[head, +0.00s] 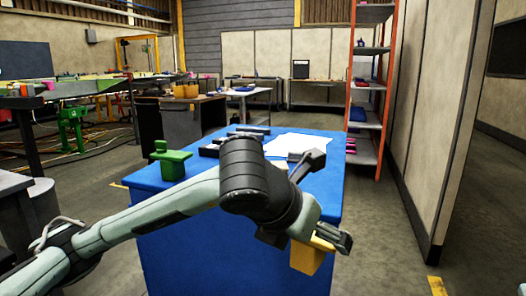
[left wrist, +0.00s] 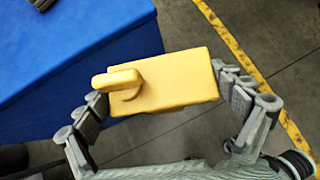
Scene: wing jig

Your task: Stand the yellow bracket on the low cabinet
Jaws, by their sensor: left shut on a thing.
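The yellow bracket (head: 306,259) is in my left gripper (head: 322,243), in front of the right front side of the blue low cabinet (head: 230,255). In the left wrist view the bracket (left wrist: 172,82) is a block with a rounded hook-like part at its left end. The fingers of the left gripper (left wrist: 163,98) close on its two ends. My left arm hides part of the cabinet top in the head view. My right gripper is not in view.
On the cabinet top are a green part (head: 170,160), white paper (head: 293,144) and dark items (head: 215,148). An orange-framed shelf (head: 362,145) and a partition wall (head: 430,120) stand to the right. Yellow floor tape (left wrist: 240,55) runs beside the gripper.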

